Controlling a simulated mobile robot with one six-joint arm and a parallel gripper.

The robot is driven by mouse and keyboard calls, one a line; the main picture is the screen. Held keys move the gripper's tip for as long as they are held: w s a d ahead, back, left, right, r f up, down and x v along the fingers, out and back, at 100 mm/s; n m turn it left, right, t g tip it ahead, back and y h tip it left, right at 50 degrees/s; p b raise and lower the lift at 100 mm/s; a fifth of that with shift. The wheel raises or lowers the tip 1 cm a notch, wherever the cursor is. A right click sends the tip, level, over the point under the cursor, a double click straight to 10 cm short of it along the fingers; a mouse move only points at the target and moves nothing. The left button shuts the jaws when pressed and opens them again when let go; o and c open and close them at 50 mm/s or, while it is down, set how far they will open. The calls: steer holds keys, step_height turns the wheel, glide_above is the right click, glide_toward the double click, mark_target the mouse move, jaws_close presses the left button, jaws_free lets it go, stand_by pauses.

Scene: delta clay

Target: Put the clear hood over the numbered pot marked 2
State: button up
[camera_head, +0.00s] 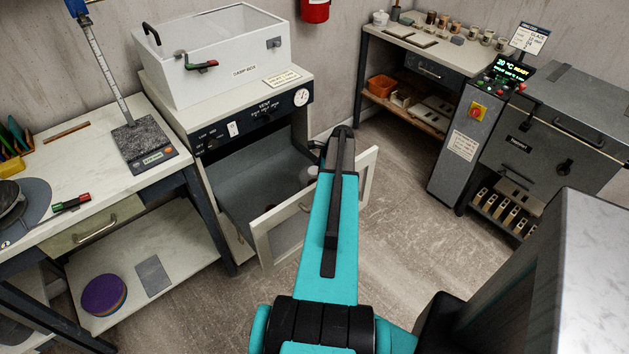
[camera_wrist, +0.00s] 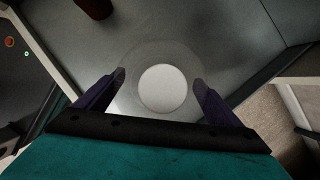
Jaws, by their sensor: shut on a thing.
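In the wrist view, my gripper (camera_wrist: 158,80) has its two fingers on either side of a clear round hood (camera_wrist: 162,88) and is shut on it. The hood shows as a faint see-through ring with a pale disc at its middle. I cannot tell whether the disc is part of the hood or something under it. A dark reddish pot (camera_wrist: 95,6) is cut off at the top edge, apart from the hood. No number is readable on either pot.
The grey cabinet (camera_head: 245,185) under the white damp box (camera_head: 225,60) stands open, with its framed door (camera_head: 280,232) lowered outward. A workbench (camera_head: 75,190) with a scale (camera_head: 143,143) is on the left. A kiln (camera_head: 545,140) stands on the right. Floor is clear between.

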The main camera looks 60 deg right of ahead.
steer(key=o, duration=0.9)
steer(key=shift+b+v, duration=1.05)
steer(key=shift+v, duration=5.9)
steer(key=shift+f, duration=0.1)
